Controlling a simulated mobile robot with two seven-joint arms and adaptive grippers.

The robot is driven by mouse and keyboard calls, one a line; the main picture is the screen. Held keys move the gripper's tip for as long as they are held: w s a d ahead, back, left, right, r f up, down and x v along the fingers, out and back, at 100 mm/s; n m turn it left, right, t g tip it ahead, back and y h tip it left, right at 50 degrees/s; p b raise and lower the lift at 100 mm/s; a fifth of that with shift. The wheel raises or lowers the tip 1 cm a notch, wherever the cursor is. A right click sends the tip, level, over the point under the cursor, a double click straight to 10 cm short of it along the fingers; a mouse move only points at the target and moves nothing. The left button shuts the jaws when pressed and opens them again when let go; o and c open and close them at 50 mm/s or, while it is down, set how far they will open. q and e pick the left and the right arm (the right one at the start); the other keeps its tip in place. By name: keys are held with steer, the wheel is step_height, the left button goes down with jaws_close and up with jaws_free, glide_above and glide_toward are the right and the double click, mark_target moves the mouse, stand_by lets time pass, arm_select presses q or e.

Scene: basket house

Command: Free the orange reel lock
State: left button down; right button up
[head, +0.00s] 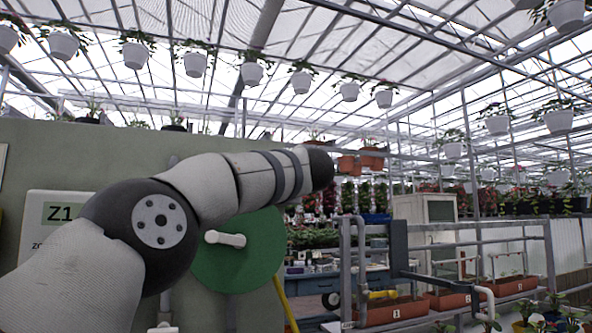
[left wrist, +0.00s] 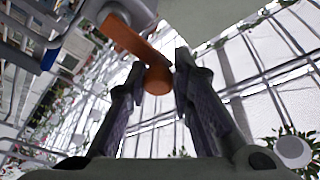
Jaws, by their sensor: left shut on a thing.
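The orange reel lock (left wrist: 130,40) shows in the left wrist view as a flat orange bar with a round orange end. My left gripper (left wrist: 158,68) has a finger on each side of the round end and is shut on it. In the head view my left arm reaches across from the left, and its gripper and the orange lock are hidden behind the arm. The green reel disc (head: 245,265) with a white crank handle (head: 225,239) shows below the arm. My right gripper is not in view.
A grey-green panel (head: 100,150) with a Z1 sign (head: 62,213) stands behind my arm. A yellow hose (head: 287,303) hangs beside the reel. Grey pipe rails (head: 480,243) and planters (head: 395,312) stand at right. Hanging pots (head: 137,54) are overhead.

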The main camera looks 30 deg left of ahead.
arm_select(q)
steer(key=shift+w+d+f+m, duration=0.15)
steer(key=shift+w+f+m, duration=0.15)
steer(key=shift+f, duration=0.25)
steer(key=c, duration=1.7)
jaws_free()
steer(key=shift+o, duration=1.3)
steer(key=shift+r, duration=0.2)
steer(key=shift+s+r, duration=0.1)
steer(key=shift+s, duration=0.05)
steer(key=shift+s+d, duration=0.1)
steer(key=shift+s, duration=0.05)
steer(key=v, duration=1.1)
steer(key=shift+s+d, duration=0.15)
steer(key=shift+s, duration=0.05)
steer(key=shift+f, duration=0.2)
